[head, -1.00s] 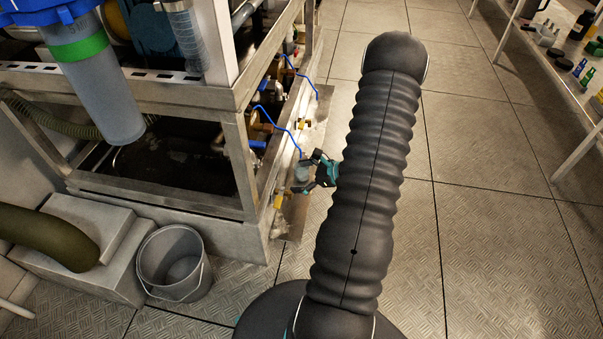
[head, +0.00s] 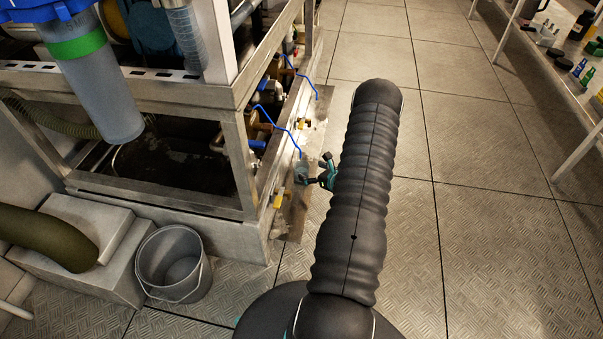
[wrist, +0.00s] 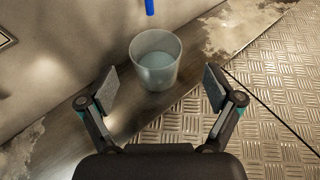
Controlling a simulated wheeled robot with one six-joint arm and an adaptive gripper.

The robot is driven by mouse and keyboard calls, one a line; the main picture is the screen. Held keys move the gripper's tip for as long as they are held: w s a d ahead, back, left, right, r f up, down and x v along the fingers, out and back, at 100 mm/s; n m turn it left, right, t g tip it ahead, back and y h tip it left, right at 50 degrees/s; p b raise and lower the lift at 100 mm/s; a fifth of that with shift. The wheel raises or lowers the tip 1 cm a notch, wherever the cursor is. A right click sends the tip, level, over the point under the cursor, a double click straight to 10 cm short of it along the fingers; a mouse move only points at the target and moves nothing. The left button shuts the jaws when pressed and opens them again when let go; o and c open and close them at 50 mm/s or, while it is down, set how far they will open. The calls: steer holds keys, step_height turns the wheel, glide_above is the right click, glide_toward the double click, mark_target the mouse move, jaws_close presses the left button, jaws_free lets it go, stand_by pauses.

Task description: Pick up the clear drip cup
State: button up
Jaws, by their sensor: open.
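The clear drip cup (wrist: 156,62) stands upright on a flat plate at the foot of the machine frame in the wrist view, with what looks like liquid inside. It shows small in the head view (head: 301,171), partly behind my gripper. My gripper (wrist: 159,88) is open, its two pads apart. The cup lies just ahead of and between the pads, with a gap on each side. In the head view my gripper (head: 318,176) reaches left towards the cup. The end of a blue tube (wrist: 149,7) hangs above the cup.
The metal machine frame (head: 237,165) stands to the left, close to the cup. A grey bucket (head: 172,264) sits on the floor at lower left. A bench (head: 560,60) with bottles is at upper right. The tiled floor (head: 500,240) on the right is clear.

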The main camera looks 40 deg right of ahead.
mark_target(297, 165)
steer(key=shift+a+x, duration=0.1)
steer(key=shift+x, duration=1.3)
steer(key=shift+a+x, duration=0.15)
steer(key=shift+x, duration=1.3)
steer(key=shift+r, duration=0.2)
steer(key=c, duration=1.4)
steer(key=shift+o, duration=0.2)
